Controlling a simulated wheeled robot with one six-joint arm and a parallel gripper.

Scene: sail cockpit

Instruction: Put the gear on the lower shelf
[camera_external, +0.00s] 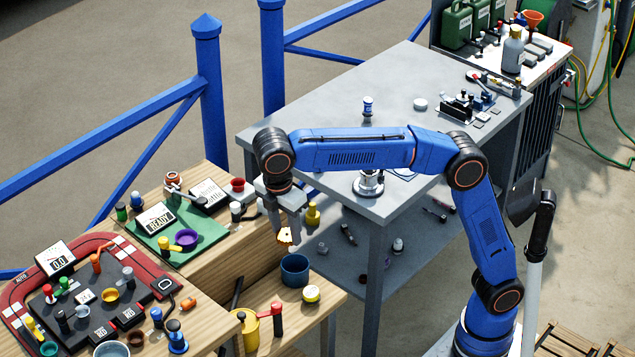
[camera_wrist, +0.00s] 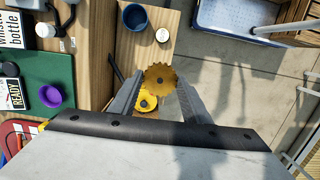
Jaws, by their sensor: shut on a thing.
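The gear (camera_external: 284,237) is a small yellow toothed disc. My gripper (camera_external: 285,226) is shut on it and holds it in the air, above the lower wooden step and to the left of the grey table's leg. In the wrist view the gear (camera_wrist: 160,78) sits between the two finger tips. A second yellow round piece with a dark centre (camera_wrist: 145,101) shows just below it, partly hidden by a finger. A grey lower shelf (camera_external: 345,268) lies under the grey table, with several small items on it; part of it is hidden by the table.
The grey table top (camera_external: 340,105) overhangs the shelf, and a table leg (camera_external: 374,290) stands in front.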

